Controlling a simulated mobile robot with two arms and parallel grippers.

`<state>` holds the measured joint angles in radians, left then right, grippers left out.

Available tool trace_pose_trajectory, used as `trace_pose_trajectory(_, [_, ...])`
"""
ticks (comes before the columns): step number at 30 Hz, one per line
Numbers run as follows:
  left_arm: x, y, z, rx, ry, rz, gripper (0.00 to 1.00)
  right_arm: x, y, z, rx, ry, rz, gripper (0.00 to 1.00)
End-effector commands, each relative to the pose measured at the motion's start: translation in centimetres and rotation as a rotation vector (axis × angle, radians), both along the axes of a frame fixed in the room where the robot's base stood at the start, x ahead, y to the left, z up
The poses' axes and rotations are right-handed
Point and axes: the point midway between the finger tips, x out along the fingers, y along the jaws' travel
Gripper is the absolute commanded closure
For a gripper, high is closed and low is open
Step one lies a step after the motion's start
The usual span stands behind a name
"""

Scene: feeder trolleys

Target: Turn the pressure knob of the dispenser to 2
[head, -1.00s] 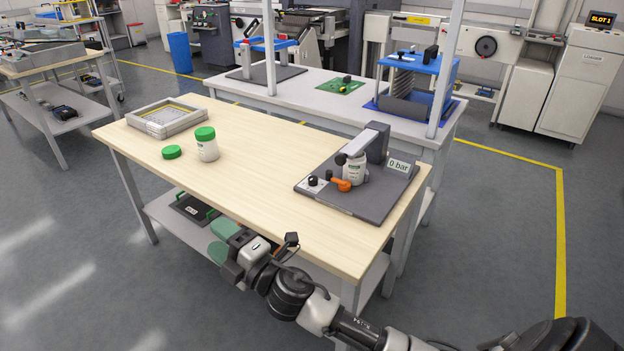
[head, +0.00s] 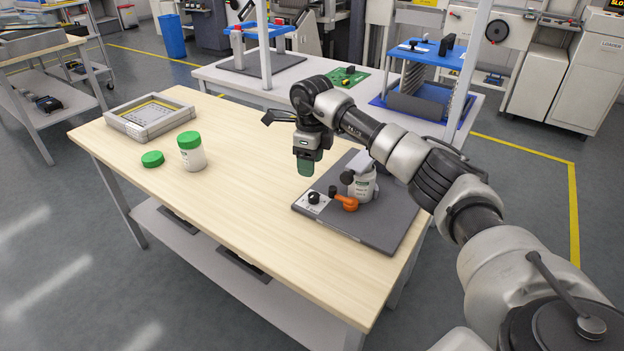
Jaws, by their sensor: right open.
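The dispenser's dark grey base plate (head: 375,229) lies at the right end of the wooden table. On it are a white panel with a black knob (head: 314,198), an orange lever (head: 346,203) and a white labelled jar (head: 361,186). The knob's setting is too small to read. The "0 bar" display is hidden behind my right arm now. My right gripper (head: 306,172) points down above the table, just behind and above the knob, apart from it. It is open, with nothing seen in it. My left gripper is not in view.
A white jar with a green lid (head: 191,151) and a loose green lid (head: 152,159) stand on the left half of the table. A grey frame tray (head: 148,124) lies at the far left. The table's middle and front are clear. A second table (head: 222,79) stands behind.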

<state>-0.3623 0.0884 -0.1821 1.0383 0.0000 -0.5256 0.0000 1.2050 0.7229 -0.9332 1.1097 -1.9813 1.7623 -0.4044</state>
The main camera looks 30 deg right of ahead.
Motion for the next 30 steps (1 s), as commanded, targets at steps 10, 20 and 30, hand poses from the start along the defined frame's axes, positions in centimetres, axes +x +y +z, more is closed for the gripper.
trace_pose_trajectory(10, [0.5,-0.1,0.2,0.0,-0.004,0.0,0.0,-0.3,-0.5,-3.9,-0.02,0.02,-0.007,0.44])
trace_pose_trajectory(20, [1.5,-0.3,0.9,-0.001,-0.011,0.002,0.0,-0.3,-0.5,-9.4,-0.018,0.017,-0.006,0.44])
trace_pose_trajectory(30, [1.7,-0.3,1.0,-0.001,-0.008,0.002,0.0,-0.3,-0.5,-10.5,-0.018,0.014,-0.006,0.44])
